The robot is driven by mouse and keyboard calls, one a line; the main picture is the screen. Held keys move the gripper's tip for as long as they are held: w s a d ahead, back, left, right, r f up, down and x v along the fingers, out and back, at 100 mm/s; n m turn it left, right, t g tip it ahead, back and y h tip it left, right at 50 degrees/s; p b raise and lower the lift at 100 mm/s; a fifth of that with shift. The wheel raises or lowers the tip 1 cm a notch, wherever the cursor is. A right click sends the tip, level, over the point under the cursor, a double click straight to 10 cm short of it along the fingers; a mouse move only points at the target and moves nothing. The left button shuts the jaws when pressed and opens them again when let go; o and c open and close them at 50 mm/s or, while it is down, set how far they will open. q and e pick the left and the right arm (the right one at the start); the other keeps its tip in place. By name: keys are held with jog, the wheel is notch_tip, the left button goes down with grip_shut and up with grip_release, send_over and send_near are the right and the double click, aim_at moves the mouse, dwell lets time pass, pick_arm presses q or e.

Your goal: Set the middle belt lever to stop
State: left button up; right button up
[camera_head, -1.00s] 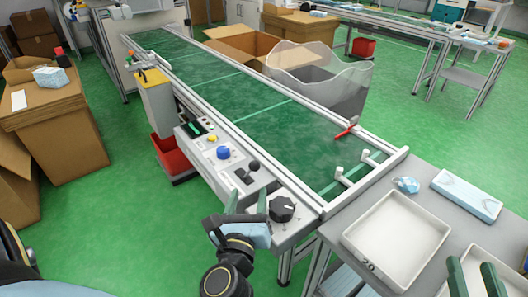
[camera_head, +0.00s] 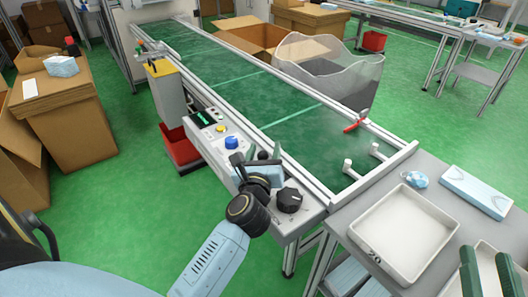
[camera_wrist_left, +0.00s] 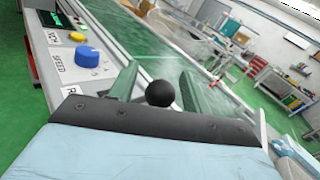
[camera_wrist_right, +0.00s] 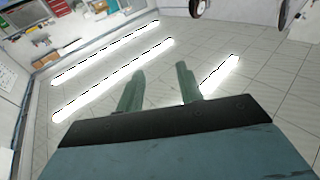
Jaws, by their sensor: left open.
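The belt lever shows as a round black knob (camera_wrist_left: 160,93) in the left wrist view, between the two green fingers of my left gripper (camera_wrist_left: 157,80).
The panel has a blue knob (camera_head: 231,142), a yellow button (camera_head: 221,128) and a black dial (camera_head: 289,200). The green conveyor (camera_head: 255,105) runs behind it. A white tray (camera_head: 402,235) is on the table to the right. A red item (camera_head: 356,122) is at the belt's edge.

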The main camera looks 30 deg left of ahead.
pick_arm(q)
grip_shut()
dwell(0.3)
